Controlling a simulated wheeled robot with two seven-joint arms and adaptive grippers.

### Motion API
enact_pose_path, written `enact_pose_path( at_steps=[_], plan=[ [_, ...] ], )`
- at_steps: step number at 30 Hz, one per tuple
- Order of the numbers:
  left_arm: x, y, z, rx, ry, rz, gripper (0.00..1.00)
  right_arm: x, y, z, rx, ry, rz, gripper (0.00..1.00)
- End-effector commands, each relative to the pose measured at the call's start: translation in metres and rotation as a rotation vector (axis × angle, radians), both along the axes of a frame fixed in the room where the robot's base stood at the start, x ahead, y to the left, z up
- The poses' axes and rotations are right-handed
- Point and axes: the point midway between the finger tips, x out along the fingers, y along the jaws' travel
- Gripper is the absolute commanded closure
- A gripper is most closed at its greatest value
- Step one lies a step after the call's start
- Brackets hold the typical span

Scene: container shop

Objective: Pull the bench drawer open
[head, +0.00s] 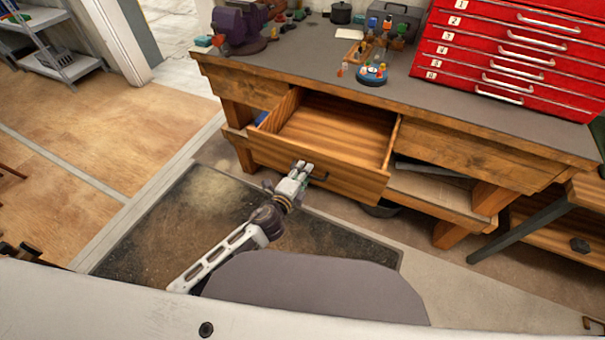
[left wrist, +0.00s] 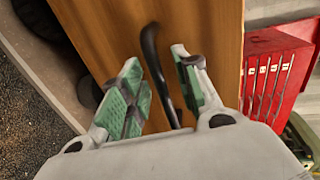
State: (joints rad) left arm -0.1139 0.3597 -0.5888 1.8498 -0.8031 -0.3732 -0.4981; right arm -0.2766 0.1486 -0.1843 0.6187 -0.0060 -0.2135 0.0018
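The wooden bench drawer (head: 345,130) stands pulled out from the front of the bench (head: 470,150), and its inside looks empty. Its front panel (left wrist: 205,30) fills much of the left wrist view. A black bar handle (head: 319,177) is on the drawer front. My left gripper (head: 299,172) is at the drawer front, over the left part of the handle. In the left wrist view the handle (left wrist: 160,75) lies between my two green-padded fingers (left wrist: 163,85), which stand apart with gaps beside it. My right gripper is not in view.
A red multi-drawer tool chest (head: 510,50) stands on the bench top, with a vise (head: 238,25) at the left end and small coloured items (head: 372,73) between. A dark mat (head: 170,225) lies on the floor before the bench.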

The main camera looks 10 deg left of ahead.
Motion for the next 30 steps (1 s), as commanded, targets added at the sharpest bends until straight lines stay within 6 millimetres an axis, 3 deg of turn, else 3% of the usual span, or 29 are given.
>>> enact_pose_path(
  at_steps=[11, 30],
  plan=[
    [-0.009, 0.003, 0.001, 0.0, 0.001, 0.0, 0.68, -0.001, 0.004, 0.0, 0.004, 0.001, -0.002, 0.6],
    [-0.057, 0.018, 0.012, 0.0, 0.001, 0.0, 0.68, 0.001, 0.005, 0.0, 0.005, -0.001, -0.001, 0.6]
  ],
)
